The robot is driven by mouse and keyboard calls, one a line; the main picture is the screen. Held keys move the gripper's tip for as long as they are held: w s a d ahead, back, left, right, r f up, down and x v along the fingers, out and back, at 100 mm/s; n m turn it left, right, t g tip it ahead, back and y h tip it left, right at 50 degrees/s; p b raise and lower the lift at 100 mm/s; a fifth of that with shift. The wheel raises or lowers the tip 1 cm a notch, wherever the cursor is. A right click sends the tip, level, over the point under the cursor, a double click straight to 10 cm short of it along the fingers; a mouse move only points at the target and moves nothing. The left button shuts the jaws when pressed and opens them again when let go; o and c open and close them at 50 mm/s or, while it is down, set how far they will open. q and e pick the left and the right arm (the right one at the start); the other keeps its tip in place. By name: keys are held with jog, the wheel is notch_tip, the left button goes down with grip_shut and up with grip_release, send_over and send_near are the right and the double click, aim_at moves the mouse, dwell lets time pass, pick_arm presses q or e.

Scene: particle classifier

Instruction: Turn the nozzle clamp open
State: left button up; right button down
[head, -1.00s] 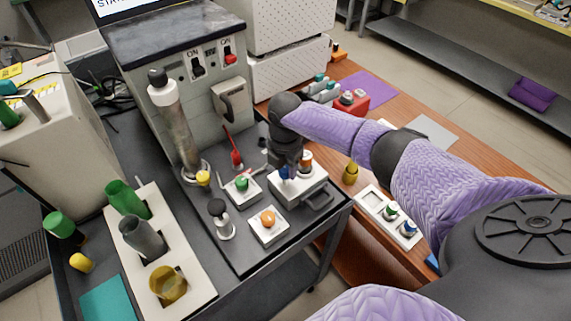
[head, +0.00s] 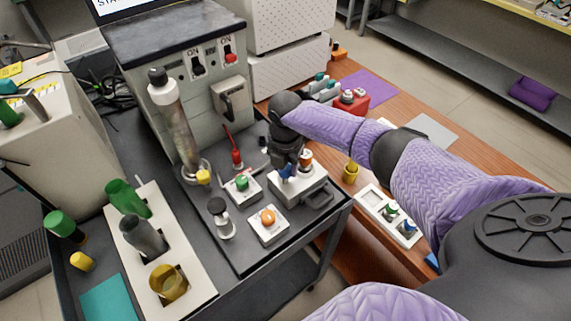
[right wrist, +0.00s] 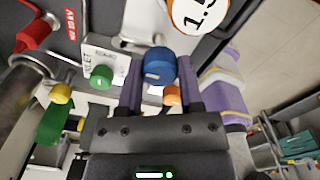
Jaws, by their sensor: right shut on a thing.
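A blue knob (head: 287,172) sits on a white block (head: 303,190) with a dark handle, on the right part of the dark cart top. I take it for the nozzle clamp's knob, but the frames do not confirm this. My right gripper (head: 285,168) reaches down over the block from above. In the right wrist view, its two purple fingers (right wrist: 160,72) are shut on either side of the blue knob (right wrist: 158,64). The gripper hides part of the knob and block in the head view. My left gripper is not in view.
Green (head: 242,182) and orange (head: 267,217) knobs on white blocks stand left of my gripper. A glass column (head: 178,125) stands farther left. A white rack (head: 185,250) holds coloured cups. A wooden table (head: 345,170) lies to the right.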

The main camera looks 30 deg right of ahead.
jog(key=shift+c, duration=1.2)
grip_release()
pick_arm(q)
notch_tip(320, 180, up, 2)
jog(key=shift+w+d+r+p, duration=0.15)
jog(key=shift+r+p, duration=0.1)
jog(key=shift+p, duration=1)
pick_arm(e)
notch_tip(320, 180, up, 10)
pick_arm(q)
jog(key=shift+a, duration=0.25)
